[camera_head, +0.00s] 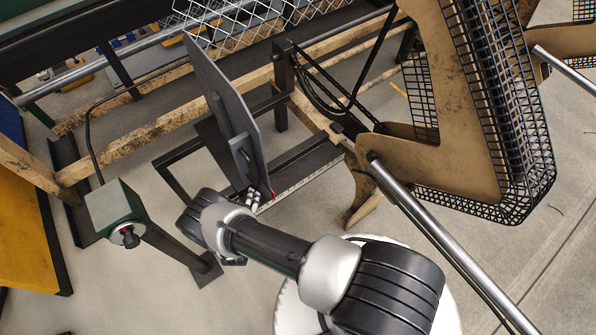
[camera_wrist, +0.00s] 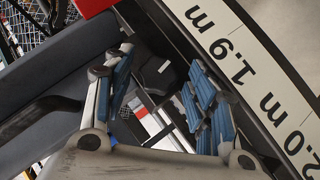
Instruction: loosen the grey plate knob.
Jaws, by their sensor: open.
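The grey plate (camera_head: 222,95) stands upright and tilted in the head view, its lower end just above a ruled scale (camera_head: 300,183). A block with a dark handle-like part sits on its lower face. My gripper (camera_head: 254,197) is at the plate's foot, beside the scale. In the wrist view my gripper (camera_wrist: 160,70) is open, with blue pads on both fingers. A dark part (camera_wrist: 148,45) shows between and beyond the fingertips; I cannot tell whether it is the knob or whether the fingers touch it. The plate (camera_wrist: 50,70) fills the left there.
The scale (camera_wrist: 235,60) reads 1.9 m and 2.0 m in the wrist view. A red pointer (camera_head: 273,194) lies at the plate's foot. A green box (camera_head: 115,208) on a post stands left of my arm. A steel bar (camera_head: 430,225) and mesh-edged guard (camera_head: 500,130) are at right.

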